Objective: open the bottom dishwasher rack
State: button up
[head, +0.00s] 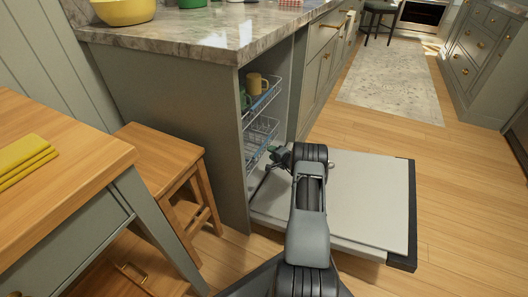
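The dishwasher door (365,195) is folded down flat just above the floor. Inside the cabinet, the upper wire rack (262,100) holds a yellow mug (257,84) and a green mug partly hidden by the cabinet's side panel. The bottom rack (260,136) is a wire basket below it, seen inside the opening; its far part is hidden by the panel. My gripper (277,155) is at the end of my arm, low in front of the opening, close to the bottom rack. It is small and partly covered by my wrist, so I cannot tell whether it touches the rack or how its fingers stand.
A wooden stool (165,150) and a table (60,165) with a folded yellow cloth stand to the left. The marble counter (190,38) overhangs the dishwasher. Open wooden floor (455,190) lies to the right, with a rug (395,85) beyond.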

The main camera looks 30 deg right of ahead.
jog(key=d+b+x, duration=0.1)
jog(key=b+x, duration=0.1)
jog(key=x, duration=0.4)
jog(key=shift+w+a+b, duration=0.35)
jog(key=shift+w+a, duration=0.05)
jog(key=shift+a, duration=0.1)
grip_shut()
